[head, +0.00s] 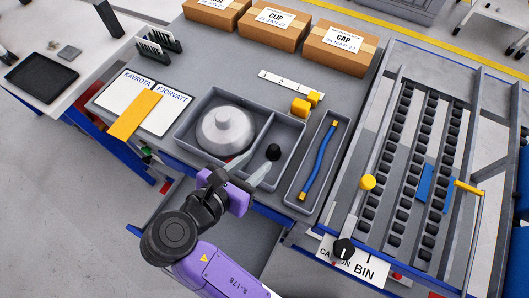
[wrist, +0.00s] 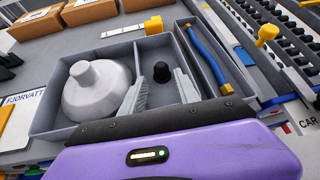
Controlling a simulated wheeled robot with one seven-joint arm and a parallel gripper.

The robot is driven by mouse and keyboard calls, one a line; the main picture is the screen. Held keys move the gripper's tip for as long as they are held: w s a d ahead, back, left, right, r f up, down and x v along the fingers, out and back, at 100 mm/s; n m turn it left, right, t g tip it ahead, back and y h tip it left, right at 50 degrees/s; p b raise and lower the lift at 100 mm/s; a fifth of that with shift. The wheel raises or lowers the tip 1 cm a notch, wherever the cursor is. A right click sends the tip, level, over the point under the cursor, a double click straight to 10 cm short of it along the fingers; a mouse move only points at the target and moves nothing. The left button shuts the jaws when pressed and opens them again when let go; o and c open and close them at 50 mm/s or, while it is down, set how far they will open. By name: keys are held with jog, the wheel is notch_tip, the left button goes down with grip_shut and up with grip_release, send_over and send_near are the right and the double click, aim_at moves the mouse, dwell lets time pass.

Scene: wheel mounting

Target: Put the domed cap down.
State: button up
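The domed cap (head: 225,131) is light grey, with a short stub on top. It sits upright in the large left compartment of the grey tray (head: 182,126). It also shows in the wrist view (wrist: 97,92). My gripper (head: 259,161) is over the tray's front, to the right of the domed cap and apart from it. In the wrist view its two fingers (wrist: 163,78) are spread with nothing held between them. A small black knob-shaped piece (head: 273,152) stands in the tray's right compartment, beyond the fingers.
A narrow tray to the right holds a blue hose (head: 320,160). Yellow blocks (head: 301,108) and a white strip (head: 288,84) lie behind. Cardboard boxes (head: 340,49) line the back. A roller rack (head: 408,160) stands at the right. Papers (head: 128,100) lie at the left.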

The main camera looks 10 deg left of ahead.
jog(key=shift+v, duration=2.2)
